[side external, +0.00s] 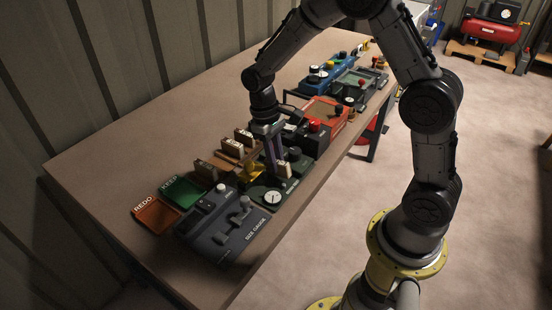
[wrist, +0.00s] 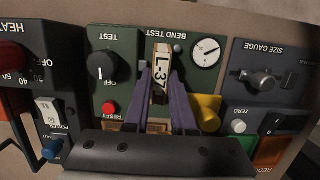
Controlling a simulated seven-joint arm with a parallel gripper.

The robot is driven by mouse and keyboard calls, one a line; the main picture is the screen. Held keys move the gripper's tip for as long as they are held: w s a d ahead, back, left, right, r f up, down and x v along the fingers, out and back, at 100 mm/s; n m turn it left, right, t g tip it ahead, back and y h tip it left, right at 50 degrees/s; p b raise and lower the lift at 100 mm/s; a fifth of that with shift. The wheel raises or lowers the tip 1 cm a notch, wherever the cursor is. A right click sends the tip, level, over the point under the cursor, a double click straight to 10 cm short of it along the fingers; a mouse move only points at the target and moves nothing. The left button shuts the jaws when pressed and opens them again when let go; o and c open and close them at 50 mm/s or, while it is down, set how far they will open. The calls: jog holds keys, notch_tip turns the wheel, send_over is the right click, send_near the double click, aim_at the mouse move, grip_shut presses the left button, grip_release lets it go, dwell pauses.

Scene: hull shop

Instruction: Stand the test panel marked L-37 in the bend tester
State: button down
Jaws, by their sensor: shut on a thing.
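The test panel marked L-37 (wrist: 161,72) is pale-faced and stands between my gripper's purple fingers in the wrist view. My gripper (wrist: 160,85) is shut on it. The green bend tester (wrist: 125,45) lies right around the panel, with a TEST knob, a red RESET button, a round dial (wrist: 206,52) and a yellow part (wrist: 207,113). In the side view, my gripper (side external: 276,172) points down over the tester (side external: 262,198), and the panel (side external: 285,170) shows at the fingertips. I cannot tell whether the panel's lower end is seated in the tester.
Several other labelled panels (side external: 232,147) stand on brown wood left of my gripper. The grey size gauge (side external: 228,230), green KEEP tray (side external: 181,188) and orange REDO tray (side external: 156,215) are in front. A red-topped heater device (side external: 325,112) stands behind. The table's left side is clear.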

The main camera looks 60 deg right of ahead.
jog(key=shift+f, duration=0.45)
jog(key=c, duration=0.7)
grip_release()
jog(key=shift+o, duration=0.2)
notch_tip(320, 180, up, 19)
jog(key=t, duration=0.2)
jog(key=s+a+r+t, duration=0.1)
jog(key=s+r+t, duration=0.15)
jog(key=s, duration=0.45)
jog(key=s+a+r+t, duration=0.1)
jog(key=s+r+t, duration=0.15)
jog(key=s, duration=0.45)
jog(key=s+f+t, duration=0.1)
jog(key=s+f, duration=0.4)
